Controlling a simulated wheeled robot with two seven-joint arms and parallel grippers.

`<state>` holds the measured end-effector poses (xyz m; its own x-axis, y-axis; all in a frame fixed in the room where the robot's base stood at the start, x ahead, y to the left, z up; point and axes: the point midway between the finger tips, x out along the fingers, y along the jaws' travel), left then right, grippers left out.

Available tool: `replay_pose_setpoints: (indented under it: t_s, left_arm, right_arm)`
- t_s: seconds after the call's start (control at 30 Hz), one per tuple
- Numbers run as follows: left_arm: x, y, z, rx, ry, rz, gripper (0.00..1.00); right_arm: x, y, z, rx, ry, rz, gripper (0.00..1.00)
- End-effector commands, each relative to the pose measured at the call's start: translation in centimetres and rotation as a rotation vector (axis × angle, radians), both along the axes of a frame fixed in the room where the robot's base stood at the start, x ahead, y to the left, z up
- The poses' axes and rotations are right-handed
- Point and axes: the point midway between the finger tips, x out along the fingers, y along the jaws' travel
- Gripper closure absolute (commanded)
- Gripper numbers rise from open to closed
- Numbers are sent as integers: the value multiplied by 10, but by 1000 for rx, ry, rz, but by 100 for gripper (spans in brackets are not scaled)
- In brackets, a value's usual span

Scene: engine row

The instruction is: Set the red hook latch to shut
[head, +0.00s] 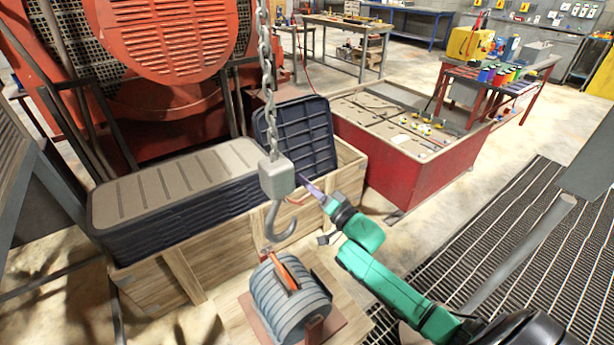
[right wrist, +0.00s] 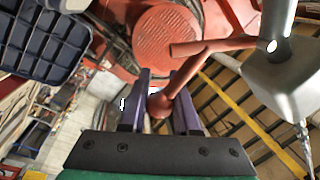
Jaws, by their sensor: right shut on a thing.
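The grey hook block (head: 277,177) hangs on a chain, with a grey hook (head: 281,226) below it. The red hook latch (head: 298,200) sticks out from the block's right side and is small in the head view. In the right wrist view the latch (right wrist: 196,76) is a bent red bar pivoted on the block (right wrist: 290,77), with a ball at its free end. My right gripper (head: 308,187) has its purple fingers by the latch. In the wrist view these fingers (right wrist: 162,100) are shut on the latch's ball end. My left gripper is out of view.
A coil with an orange strap (head: 290,290) stands below the hook. A wooden crate (head: 165,280) with dark lidded trays stands behind it. A red bin (head: 430,177) is to the right, beside floor grating (head: 530,240).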

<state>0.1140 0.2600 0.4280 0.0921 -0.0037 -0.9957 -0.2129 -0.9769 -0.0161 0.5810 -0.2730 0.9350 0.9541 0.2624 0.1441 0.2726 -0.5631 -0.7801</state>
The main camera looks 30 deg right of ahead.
Motion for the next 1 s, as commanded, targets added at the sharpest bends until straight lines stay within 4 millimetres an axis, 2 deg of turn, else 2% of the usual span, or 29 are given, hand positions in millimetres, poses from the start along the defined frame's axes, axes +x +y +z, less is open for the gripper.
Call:
replay_pose_setpoints:
  t_s: [0.2,0.5,1.0]
  left_arm:
    - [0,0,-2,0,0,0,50]
    - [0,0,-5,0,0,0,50]
    - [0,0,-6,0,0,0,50]
  right_arm:
    - [-1,6,-19,189,29,0,100]
    - [-2,14,-34,379,57,1,100]
    - [-3,19,-40,467,70,1,100]
